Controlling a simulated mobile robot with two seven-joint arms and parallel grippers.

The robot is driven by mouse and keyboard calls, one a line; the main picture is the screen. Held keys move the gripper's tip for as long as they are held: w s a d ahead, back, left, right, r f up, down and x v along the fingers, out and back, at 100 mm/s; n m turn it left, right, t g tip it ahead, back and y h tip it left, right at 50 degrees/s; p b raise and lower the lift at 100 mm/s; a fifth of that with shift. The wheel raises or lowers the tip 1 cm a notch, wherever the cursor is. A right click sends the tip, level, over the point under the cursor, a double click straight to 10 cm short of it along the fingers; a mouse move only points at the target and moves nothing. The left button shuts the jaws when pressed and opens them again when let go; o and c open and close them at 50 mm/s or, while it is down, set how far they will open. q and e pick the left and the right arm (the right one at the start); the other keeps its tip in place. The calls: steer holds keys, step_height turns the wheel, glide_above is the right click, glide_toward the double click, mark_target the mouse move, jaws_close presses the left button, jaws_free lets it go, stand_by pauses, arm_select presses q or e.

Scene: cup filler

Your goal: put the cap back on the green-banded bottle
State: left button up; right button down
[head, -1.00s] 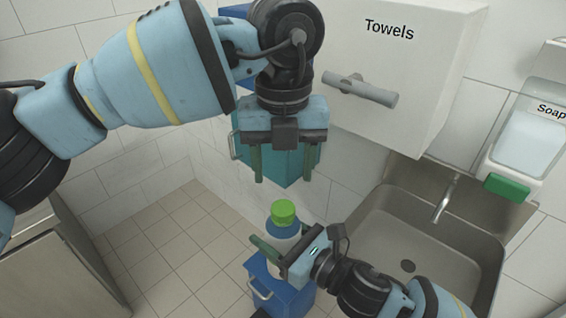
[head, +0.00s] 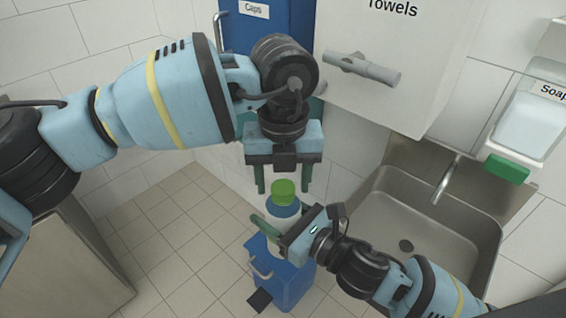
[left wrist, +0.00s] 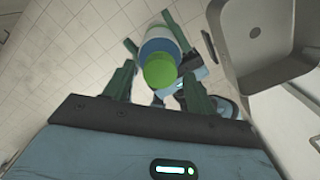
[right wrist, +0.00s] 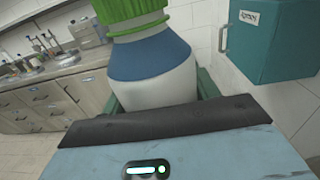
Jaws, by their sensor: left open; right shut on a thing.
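My right gripper (head: 272,227) is shut around the white body, holding the bottle roughly upright. My left gripper (head: 283,190) is open and points down over the cap. In the left wrist view the cap (left wrist: 160,70) appears between the open fingers, with no clear contact. How far the fingertips reach down beside it is unclear.
A blue bin (head: 285,275) stands below the bottle. A blue cabinet labelled Caps (head: 290,20) and a white Towels dispenser (head: 375,70) hang behind my left gripper. A metal sink (head: 430,215) and a soap dispenser (head: 530,110) are at the right.

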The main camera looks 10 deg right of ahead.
arm_select(q)
steer(key=shift+f, duration=0.3)
steer(key=shift+c, duration=0.3)
steer(key=c, duration=1)
